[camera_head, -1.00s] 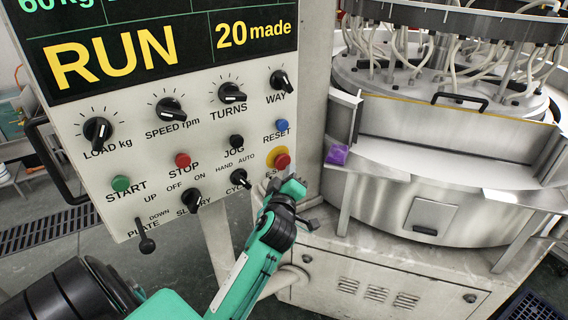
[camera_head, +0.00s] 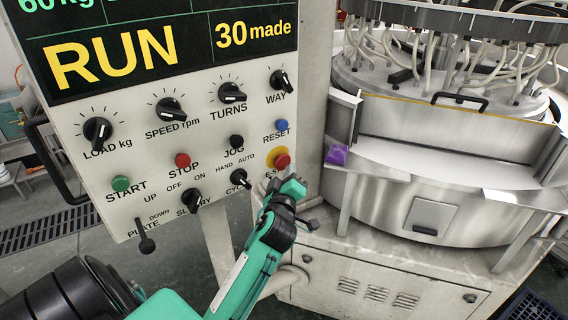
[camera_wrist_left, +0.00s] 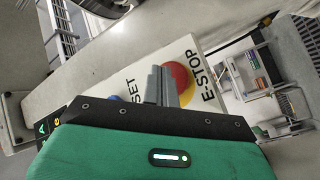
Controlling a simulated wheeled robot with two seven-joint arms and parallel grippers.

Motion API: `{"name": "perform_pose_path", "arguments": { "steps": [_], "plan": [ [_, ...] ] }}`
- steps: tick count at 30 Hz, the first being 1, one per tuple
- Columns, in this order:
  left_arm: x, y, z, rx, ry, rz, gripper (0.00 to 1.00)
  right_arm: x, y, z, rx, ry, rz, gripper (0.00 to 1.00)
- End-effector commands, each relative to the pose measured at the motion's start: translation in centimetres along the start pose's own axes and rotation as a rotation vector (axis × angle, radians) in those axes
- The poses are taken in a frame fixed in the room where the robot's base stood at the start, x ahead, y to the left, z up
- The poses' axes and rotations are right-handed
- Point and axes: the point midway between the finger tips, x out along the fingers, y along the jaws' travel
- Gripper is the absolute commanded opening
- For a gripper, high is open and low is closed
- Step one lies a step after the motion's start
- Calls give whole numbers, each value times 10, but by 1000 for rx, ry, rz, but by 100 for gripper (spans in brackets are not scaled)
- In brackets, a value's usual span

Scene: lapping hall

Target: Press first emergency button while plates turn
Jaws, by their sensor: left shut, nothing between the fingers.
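The emergency button is a red mushroom head on a yellow ring (camera_head: 281,160), at the lower right of the white control panel (camera_head: 75,135). It also shows in the left wrist view (camera_wrist_left: 181,82), marked E-STOP. My left gripper (camera_head: 292,174) is shut and empty, its tip just below and right of the button in the head view. In the left wrist view the closed fingers (camera_wrist_left: 160,85) lie over the button's left edge; I cannot tell whether they touch it. The display (camera_head: 165,45) reads RUN and 30 made. My right gripper is not in view.
Close to the emergency button are the blue RESET button (camera_head: 282,125), the black JOG button (camera_head: 236,141) and the red STOP button (camera_head: 183,160). The lapping machine (camera_head: 430,200) stands at the right, with a purple object (camera_head: 337,155) on its ledge.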

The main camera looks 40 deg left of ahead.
Motion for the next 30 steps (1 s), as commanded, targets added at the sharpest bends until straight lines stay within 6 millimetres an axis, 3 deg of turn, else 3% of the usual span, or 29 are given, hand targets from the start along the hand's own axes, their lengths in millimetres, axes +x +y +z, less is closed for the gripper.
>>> {"name": "perform_pose_path", "arguments": {
  "steps": [30],
  "plan": [
    [7, -5, -6, 0, 0, 0, 0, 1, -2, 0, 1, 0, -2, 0]
  ]
}}
